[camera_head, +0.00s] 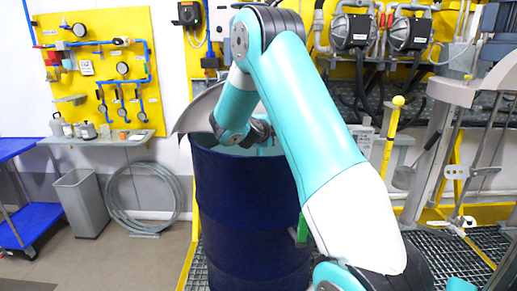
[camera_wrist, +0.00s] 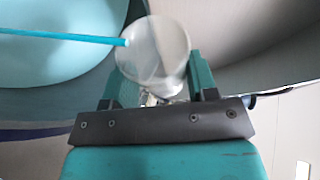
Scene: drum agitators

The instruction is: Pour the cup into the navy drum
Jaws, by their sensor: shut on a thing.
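The navy drum (camera_head: 250,220) stands upright in the middle of the head view, with teal contents showing inside it in the wrist view (camera_wrist: 60,75). My gripper (camera_head: 262,136) is over the drum's mouth, partly hidden by my arm. In the wrist view my gripper (camera_wrist: 160,82) is shut on a pale, see-through cup (camera_wrist: 165,50), which is blurred and seems tilted. A straight teal streak (camera_wrist: 60,36) reaches from the cup's edge to the left over the drum's inside; I cannot tell whether it is a stream or a rod. The cup is not clear in the head view.
A grey curved lid or sheet (camera_head: 196,112) rises behind the drum's left rim. A grey bin (camera_head: 82,203), a coiled hose (camera_head: 142,197) and a blue cart (camera_head: 25,222) are at left. Pumps (camera_head: 352,32) and yellow frames stand at right. The floor left of the drum is clear.

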